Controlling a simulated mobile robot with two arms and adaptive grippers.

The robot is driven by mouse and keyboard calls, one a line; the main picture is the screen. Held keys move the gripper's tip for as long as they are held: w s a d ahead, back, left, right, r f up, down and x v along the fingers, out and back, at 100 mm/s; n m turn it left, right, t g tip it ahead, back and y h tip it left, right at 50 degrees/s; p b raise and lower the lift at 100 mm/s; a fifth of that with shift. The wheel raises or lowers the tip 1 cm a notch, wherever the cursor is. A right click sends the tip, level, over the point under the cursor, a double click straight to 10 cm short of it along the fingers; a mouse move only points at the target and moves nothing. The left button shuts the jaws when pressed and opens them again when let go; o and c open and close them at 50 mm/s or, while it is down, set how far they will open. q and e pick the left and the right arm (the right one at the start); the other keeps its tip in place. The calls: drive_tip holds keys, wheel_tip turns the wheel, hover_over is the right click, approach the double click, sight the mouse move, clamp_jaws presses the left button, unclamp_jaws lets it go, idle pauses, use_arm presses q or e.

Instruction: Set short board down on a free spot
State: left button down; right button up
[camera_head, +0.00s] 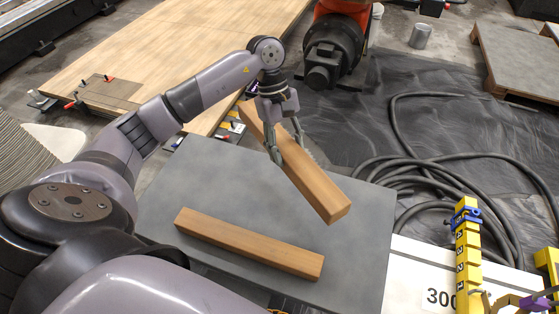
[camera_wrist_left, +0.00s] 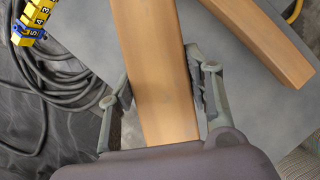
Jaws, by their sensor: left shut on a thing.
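My left gripper (camera_head: 287,146) is shut on the short board (camera_head: 318,188), a plain wooden bar, with one finger on each side of it. The board is tilted, its near end pointing down to the right, and it appears held above the grey table top (camera_head: 352,252). In the left wrist view the short board (camera_wrist_left: 163,60) runs between the two fingers of the gripper (camera_wrist_left: 160,80). A second wooden board (camera_head: 248,243) lies on the table's front part; it also shows at the upper right of the left wrist view (camera_wrist_left: 262,40).
Bare table top (camera_head: 180,180) lies left of the held board and behind the lying one. A yellow numbered bar (camera_head: 467,250) with a blue clamp stands to the right. Black hose coils (camera_head: 420,180) lie on dark sheeting. A large wooden panel (camera_head: 150,55) is behind.

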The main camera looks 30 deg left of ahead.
sight(279, 127)
use_arm(q)
drive_tip(key=w+a+n+t+b, duration=0.1)
drive_tip(key=a+n, duration=0.1)
drive_tip(key=w+a+r+n+b, duration=0.1)
drive_tip(key=a+n, duration=0.1)
drive_tip(key=w+a+r+n+t+b, duration=0.1)
drive_tip(key=w+n, duration=0.1)
drive_tip(key=n, duration=0.1)
drive_tip(key=shift+w+a+r+t+b, duration=0.1)
drive_tip(key=shift+a+r+t+b, duration=0.05)
drive_tip(key=shift+a+t+b, duration=0.2)
drive_tip(key=shift+w+a, duration=0.1)
drive_tip(key=shift+a, duration=0.1)
drive_tip(key=shift+n, duration=0.3)
wheel_tip(279, 127, down, 19)
drive_tip(key=shift+f+b, duration=0.15)
drive_tip(key=shift+b, duration=0.7)
drive_tip(key=shift+w+f, duration=0.1)
drive_tip(key=shift+f, duration=0.05)
drive_tip(key=c, duration=1.2)
unclamp_jaws()
drive_tip(key=o, duration=0.4)
use_arm(e)
drive_tip(key=w+a+r, duration=0.1)
drive_tip(key=w+r, duration=0.4)
drive_tip(key=w, duration=0.3)
drive_tip(key=shift+a+r+t, duration=0.15)
drive_tip(key=shift+a+t, duration=0.05)
drive_tip(key=shift+t, duration=0.2)
